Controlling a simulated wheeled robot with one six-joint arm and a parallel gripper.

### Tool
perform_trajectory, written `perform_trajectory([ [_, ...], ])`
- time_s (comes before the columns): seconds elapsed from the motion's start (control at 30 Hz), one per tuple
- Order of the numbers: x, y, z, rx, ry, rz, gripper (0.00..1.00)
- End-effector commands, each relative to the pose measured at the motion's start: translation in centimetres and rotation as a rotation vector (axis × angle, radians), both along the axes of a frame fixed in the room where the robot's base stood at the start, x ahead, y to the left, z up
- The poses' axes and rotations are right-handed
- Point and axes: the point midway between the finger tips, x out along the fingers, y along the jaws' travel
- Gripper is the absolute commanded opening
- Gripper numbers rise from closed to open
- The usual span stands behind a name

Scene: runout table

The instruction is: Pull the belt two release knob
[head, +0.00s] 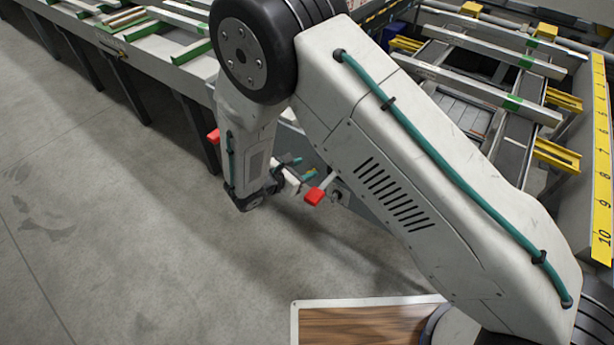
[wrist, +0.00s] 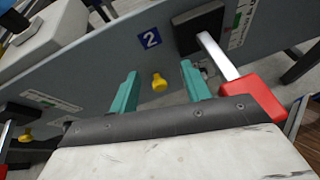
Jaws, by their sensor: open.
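The belt two release knob (wrist: 158,83) is a small yellow knob on the grey side panel, below and right of a blue plate (wrist: 149,39) with a white 2. In the wrist view it shows between the two teal fingers of my open gripper (wrist: 158,70). The fingers stand to its left and right, with a gap on each side, and nothing is held. In the head view my gripper (head: 302,169) is beside the table's side panel. The knob is too small there to make out surely.
A red-handled lever (wrist: 252,97) sticks out close to the right finger; its red handle shows in the head view (head: 315,196). Another yellow knob (wrist: 25,136) is at the left of the wrist view. Another red handle (head: 213,136) is farther left. The concrete floor (head: 120,220) is clear.

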Motion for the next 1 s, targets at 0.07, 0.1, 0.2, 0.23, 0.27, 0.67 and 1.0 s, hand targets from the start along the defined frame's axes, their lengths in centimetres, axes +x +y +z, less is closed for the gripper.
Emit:
perform_trajectory([
  [0.07, -0.6, 1.4, -2.6, -0.038, 0.02, 0.071, 0.47],
  [0.1, -0.8, 1.9, -3.5, -0.05, 0.027, 0.098, 0.47],
  [0.2, -1.2, 2.7, -5.0, -0.072, 0.038, 0.144, 0.47],
  [0.23, -1.2, 2.8, -5.3, -0.076, 0.039, 0.152, 0.47],
  [0.27, -1.2, 2.8, -5.5, -0.078, 0.041, 0.158, 0.47],
  [0.67, 2.7, -0.3, -7.9, -0.083, 0.043, 0.163, 0.47],
  [1.0, 4.4, -1.4, -8.7, -0.082, 0.043, 0.164, 0.47],
])
